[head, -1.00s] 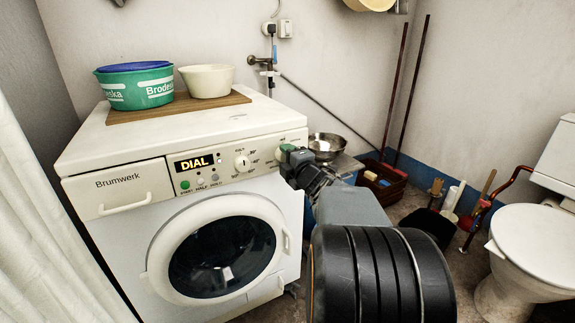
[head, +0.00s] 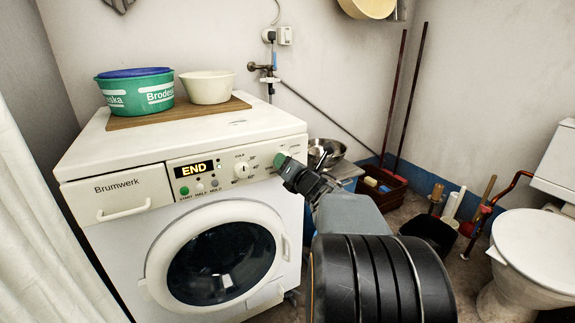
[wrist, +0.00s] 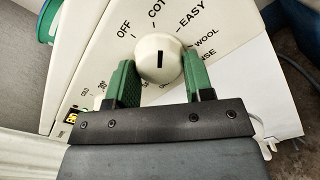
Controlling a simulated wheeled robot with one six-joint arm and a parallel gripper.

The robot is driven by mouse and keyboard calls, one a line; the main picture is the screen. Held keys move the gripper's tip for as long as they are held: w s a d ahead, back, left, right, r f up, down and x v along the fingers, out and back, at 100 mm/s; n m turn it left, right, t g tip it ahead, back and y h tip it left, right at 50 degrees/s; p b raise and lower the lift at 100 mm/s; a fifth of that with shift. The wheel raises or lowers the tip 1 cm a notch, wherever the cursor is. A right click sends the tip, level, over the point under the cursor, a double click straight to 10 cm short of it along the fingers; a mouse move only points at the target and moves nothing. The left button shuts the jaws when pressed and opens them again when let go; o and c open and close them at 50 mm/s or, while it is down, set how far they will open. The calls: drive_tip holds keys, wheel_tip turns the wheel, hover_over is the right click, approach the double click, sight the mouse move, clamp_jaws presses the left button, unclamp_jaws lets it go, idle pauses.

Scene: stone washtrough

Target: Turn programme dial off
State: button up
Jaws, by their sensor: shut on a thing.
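The programme dial (wrist: 160,58) is a round cream knob on the washing machine's (head: 130,248) panel. In the wrist view its dark mark runs upright in the picture, toward the gap between the labels "COT..." and "EASY"; "OFF" is to the upper left. I cannot tell which end of the mark is the pointer. My gripper (wrist: 160,85) has its green fingers on both sides of the dial and is shut on it. In the head view my gripper (head: 284,164) covers most of the dial at the panel's right end. The display (head: 194,169) reads "END".
A temperature knob (head: 241,169) sits left of the gripper, and a green button (head: 184,191) lies below the display. A green tub (head: 135,92) and cream bowl (head: 207,87) stand on a board on top. A metal bowl (head: 326,152) is just right of the machine.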

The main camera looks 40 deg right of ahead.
drive_tip(key=shift+d+f+n, duration=0.1)
drive_tip(key=shift+f+n, duration=0.05)
drive_tip(key=shift+n, duration=4.85)
drive_tip(key=o, duration=0.9)
drive_tip(key=shift+s, duration=0.15)
drive_tip(key=shift+s+a+p, duration=0.3)
drive_tip(key=shift+s+p, duration=0.2)
drive_tip(key=shift+s, duration=1.75)
drive_tip(key=shift+s+a+p, duration=0.3)
drive_tip(key=shift+s+p, duration=0.25)
drive_tip(key=shift+s, duration=1.7)
drive_tip(key=shift+s+a+p, duration=0.3)
drive_tip(key=shift+s+p, duration=0.2)
drive_tip(key=shift+s, duration=1.75)
